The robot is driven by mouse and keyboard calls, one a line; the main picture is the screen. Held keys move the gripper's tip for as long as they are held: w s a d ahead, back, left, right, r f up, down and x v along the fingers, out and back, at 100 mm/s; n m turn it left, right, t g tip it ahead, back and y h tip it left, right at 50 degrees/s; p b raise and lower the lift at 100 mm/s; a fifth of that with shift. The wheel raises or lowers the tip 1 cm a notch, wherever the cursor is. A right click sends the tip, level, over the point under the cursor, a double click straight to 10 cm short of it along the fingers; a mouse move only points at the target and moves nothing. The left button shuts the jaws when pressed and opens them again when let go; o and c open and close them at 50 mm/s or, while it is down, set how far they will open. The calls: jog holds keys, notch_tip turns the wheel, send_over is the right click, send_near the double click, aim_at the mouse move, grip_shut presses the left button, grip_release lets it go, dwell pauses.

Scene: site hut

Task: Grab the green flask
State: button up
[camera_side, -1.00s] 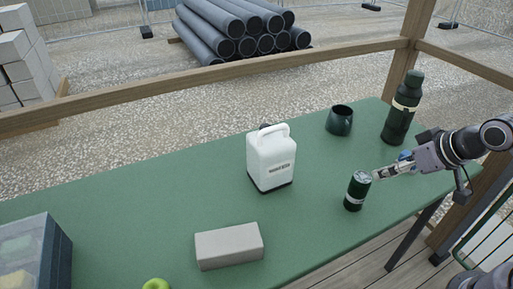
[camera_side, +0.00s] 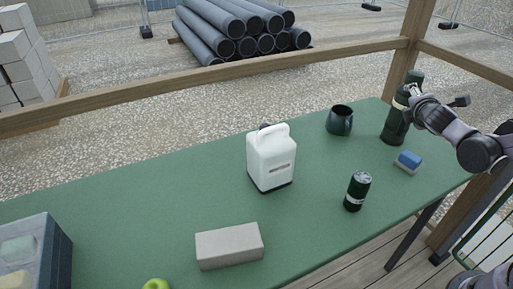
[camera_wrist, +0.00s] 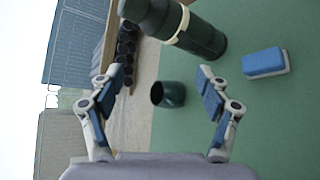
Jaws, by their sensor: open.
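The green flask (camera_side: 396,122) stands upright at the far right of the green table, with a dark cap and a pale band. My gripper (camera_side: 411,92) is at its upper part in the side view and hides some of it. In the wrist view the flask (camera_wrist: 204,38) lies across the top of the picture, beyond the fingertips. My gripper (camera_wrist: 164,78) is open there, with nothing between its two fingers. I cannot tell whether a finger touches the flask.
A dark green mug (camera_side: 340,120) stands left of the flask. A blue-topped sponge (camera_side: 408,161) and a dark can (camera_side: 357,191) are nearer the front edge. A white jug (camera_side: 271,160), a grey brick (camera_side: 229,246) and a green apple (camera_side: 156,285) are further left on the table (camera_side: 130,215).

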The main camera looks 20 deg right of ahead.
aim_at(415, 83)
jog(key=w+d+n+h, duration=0.1)
jog(key=w+d+n, duration=0.2)
jog(key=d+n, duration=0.1)
jog(key=w+d+n+t+h, duration=0.1)
jog(key=w+d+n, duration=0.3)
jog(key=d, duration=0.1)
jog(key=w+d+n+t+h, duration=0.1)
jog(key=w+d+n, duration=0.3)
jog(key=d, duration=0.1)
jog(key=shift+d+h, duration=0.25)
jog(key=shift+h, duration=0.05)
jog(key=shift+s, duration=0.1)
jog(key=shift+c, duration=0.3)
grip_shut()
